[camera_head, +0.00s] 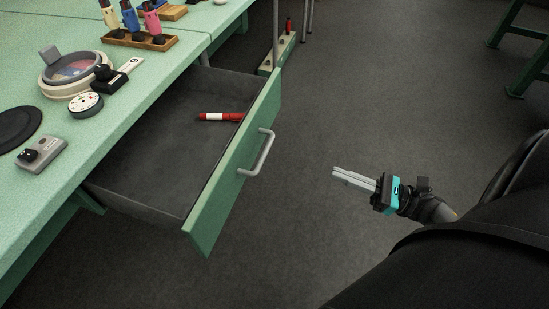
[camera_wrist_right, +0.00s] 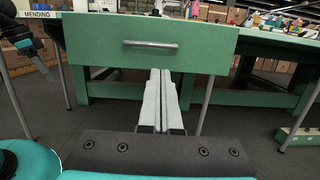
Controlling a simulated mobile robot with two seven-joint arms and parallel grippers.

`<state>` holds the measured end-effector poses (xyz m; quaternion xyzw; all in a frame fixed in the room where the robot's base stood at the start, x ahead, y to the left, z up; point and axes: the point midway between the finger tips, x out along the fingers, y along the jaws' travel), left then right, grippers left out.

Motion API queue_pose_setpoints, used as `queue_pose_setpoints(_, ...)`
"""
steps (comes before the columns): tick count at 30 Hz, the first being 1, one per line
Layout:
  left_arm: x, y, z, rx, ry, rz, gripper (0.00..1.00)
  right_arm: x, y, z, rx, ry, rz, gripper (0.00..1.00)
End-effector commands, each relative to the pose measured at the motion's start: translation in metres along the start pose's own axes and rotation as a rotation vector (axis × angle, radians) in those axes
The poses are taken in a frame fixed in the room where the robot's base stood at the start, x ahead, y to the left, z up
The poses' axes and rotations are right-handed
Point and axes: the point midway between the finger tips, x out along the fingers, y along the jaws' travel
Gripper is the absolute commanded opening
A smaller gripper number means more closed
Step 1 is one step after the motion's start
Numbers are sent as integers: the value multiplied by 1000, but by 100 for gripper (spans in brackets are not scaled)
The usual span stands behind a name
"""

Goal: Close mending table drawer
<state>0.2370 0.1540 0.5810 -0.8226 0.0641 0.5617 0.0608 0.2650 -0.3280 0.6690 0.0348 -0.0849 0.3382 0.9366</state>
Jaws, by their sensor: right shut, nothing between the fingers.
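The mending table drawer is pulled well out from under the green tabletop in the head view. Its green front (camera_head: 236,165) carries a metal bar handle (camera_head: 258,152). A red and white marker (camera_head: 220,117) lies inside on the grey drawer floor. My right gripper (camera_head: 336,172) is shut and empty, to the right of the handle and apart from it. In the right wrist view the shut fingers (camera_wrist_right: 160,75) point towards the drawer front (camera_wrist_right: 205,47), below the handle (camera_wrist_right: 150,44). My left gripper is not identifiable in the head view.
The green tabletop (camera_head: 150,85) holds a round lens device (camera_head: 72,72), a white dial (camera_head: 86,104), a grey device (camera_head: 41,154) and a wooden rack (camera_head: 140,40) of coloured tools. A green stand (camera_head: 525,50) is at the upper right. The floor (camera_head: 330,100) before the drawer is clear.

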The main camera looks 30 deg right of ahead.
Motion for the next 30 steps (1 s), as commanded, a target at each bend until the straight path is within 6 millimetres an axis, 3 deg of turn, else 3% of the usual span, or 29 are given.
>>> queue_pose_setpoints(5, 0, 0, 0, 0, -2, 0, 54, 15, 1, 2, -13, -5, 8, 0)
queue_pose_setpoints(21, -3, 0, -1, 0, 3, 0, 54, 121, 1, 1, -9, -5, 5, 0)
queue_pose_setpoints(30, -8, 0, -4, -1, 14, 0, 54, 140, 1, 1, -6, -2, 4, 0)
